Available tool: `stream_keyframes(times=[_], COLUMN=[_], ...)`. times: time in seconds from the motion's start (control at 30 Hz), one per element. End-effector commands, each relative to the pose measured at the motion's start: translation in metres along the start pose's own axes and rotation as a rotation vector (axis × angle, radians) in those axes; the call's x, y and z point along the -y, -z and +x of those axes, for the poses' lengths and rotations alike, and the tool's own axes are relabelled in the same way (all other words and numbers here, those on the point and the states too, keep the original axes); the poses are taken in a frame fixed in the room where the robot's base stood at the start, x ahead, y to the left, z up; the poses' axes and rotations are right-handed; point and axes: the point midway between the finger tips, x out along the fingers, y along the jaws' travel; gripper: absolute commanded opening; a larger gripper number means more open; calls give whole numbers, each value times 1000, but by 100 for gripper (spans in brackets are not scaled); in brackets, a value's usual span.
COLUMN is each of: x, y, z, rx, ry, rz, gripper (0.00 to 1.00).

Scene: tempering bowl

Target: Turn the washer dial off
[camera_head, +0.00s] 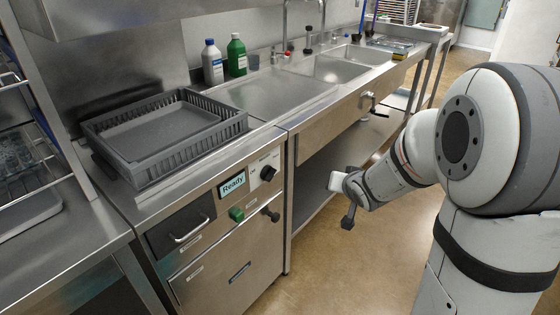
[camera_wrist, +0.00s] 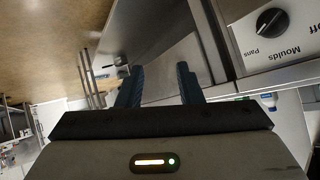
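The washer dial (camera_head: 267,173) is a black knob on a white plate at the upper right of the washer's front panel. In the wrist view the dial (camera_wrist: 271,21) is at the top right, with "Moulds", "Pans" and part of "off" printed around it. The washer front also has a lit "Ready" display (camera_head: 232,184). My gripper (camera_head: 347,205) is in front of the washer, to the right of the dial and apart from it. In the wrist view my gripper's two fingers (camera_wrist: 159,85) are spread with nothing between them.
A green button (camera_head: 236,214) and a black knob (camera_head: 271,214) sit below the display. A drawer handle (camera_head: 188,230) juts out at left. A grey rack (camera_head: 165,135) is on top. Sinks (camera_head: 335,68) and bottles (camera_head: 212,62) stand behind.

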Motion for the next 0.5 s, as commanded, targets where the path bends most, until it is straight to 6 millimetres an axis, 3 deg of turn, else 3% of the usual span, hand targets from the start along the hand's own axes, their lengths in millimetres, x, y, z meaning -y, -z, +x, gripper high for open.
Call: stream_keyframes(times=[0.03, 0.2, 0.33, 0.5], x=[8, 49, 76, 95], y=[-1, -7, -22, -39], z=[20, 62, 74, 73], rx=[-28, -104, -98, -54], ry=[71, 388, 632, 861], rz=[25, 153, 273, 403], gripper=[33, 33, 33, 33])
